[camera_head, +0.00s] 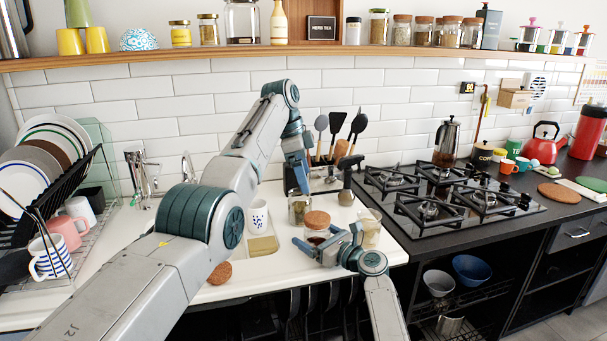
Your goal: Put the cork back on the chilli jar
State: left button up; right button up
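A small glass jar with dark reddish contents (316,236), which looks like the chilli jar, stands at the front of the white counter. A round cork (317,219) sits on its mouth; I cannot tell how firmly it is seated. My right gripper (321,247) comes in from the lower right, with its fingers around the jar, and looks closed on it. My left gripper (299,177) points down behind and above, apart from this jar and over another glass jar (299,208). Its finger gap is not clear. A second cork piece (220,273) lies at the front left, partly hidden by my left arm.
A patterned white mug (258,215) stands left of the jars, and a pale jar (369,229) to the right. A utensil holder (297,178) is behind. The gas hob (440,203) is to the right, the dish rack (83,245) to the left.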

jog(key=v, duration=1)
jog(key=shift+s+d+p, duration=0.25)
jog(key=shift+d+p, duration=0.1)
